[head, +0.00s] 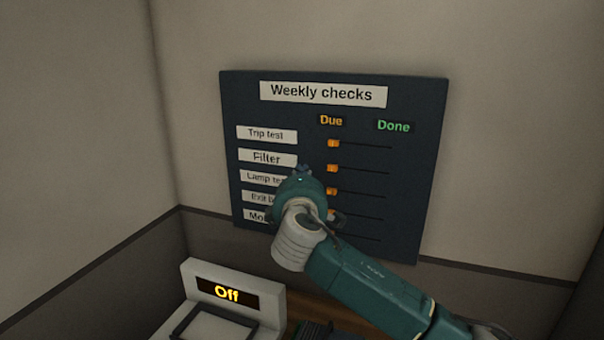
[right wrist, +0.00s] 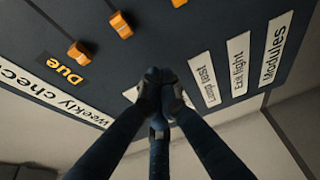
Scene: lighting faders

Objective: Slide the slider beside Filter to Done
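A dark board headed "Weekly checks" (head: 323,94) hangs on the wall, with Due at left and Done at right. The Filter label (head: 267,158) is in the second row. Its orange slider (head: 332,168) is at the Due end of its track; it also shows in the right wrist view (right wrist: 121,24). My right gripper (head: 303,170) is in front of the board, just left of the Filter slider and right of its label. In the right wrist view its fingertips (right wrist: 160,78) are together, with nothing seen between them, apart from the slider. My left gripper is not in view.
The Trip test slider (head: 333,143) is just above, and the Lamp test slider (head: 331,191) just below; both are at Due. My right arm covers part of the lower labels. A white device reading "Off" (head: 227,292) stands below the board. The board's right side is clear.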

